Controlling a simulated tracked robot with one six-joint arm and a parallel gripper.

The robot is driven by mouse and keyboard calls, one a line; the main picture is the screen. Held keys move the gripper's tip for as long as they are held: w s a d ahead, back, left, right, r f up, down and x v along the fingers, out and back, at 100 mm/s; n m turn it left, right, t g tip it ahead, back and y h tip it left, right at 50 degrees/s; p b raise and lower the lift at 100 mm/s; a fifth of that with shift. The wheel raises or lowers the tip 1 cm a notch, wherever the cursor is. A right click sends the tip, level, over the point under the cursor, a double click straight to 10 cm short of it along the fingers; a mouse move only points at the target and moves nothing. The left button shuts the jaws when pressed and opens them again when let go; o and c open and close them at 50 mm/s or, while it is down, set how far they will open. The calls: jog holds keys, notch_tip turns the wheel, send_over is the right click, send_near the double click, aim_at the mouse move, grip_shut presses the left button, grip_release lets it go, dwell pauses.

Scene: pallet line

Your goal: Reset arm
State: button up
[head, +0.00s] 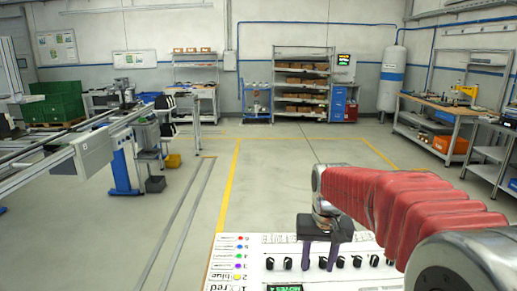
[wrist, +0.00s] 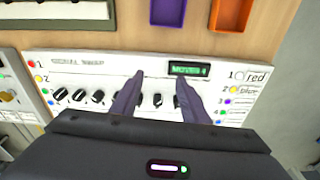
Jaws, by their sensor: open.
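My arm with its red sleeve reaches from the right in the head view. My gripper (head: 319,264) points down over a white control panel (head: 240,262). Its two dark purple fingers are apart, with nothing held between them. In the wrist view the gripper (wrist: 160,78) is open over the same panel (wrist: 105,68), with a black knob (wrist: 157,100) showing between the fingers. I cannot tell whether a finger touches the panel. The panel has a row of several black knobs, a green display (wrist: 188,70) reading "MOVES 4", and coloured dots with labels such as "red". The fingers hide part of the knob row.
In the wrist view a purple tray (wrist: 168,12) and an orange tray (wrist: 229,14) lie on the wooden board beyond the panel. In the head view a conveyor frame (head: 95,150) stands left and a workbench (head: 440,118) right. Open floor (head: 290,165) lies ahead.

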jog(key=s+r+t, duration=0.2)
jog(key=s, duration=0.9)
jog(key=s+r+n+t, duration=0.1)
jog(key=s+r+t, duration=0.1)
jog(key=s, duration=1)
jog(key=shift+s+d, duration=0.15)
jog(key=shift+s, duration=0.05)
dwell(1.8)
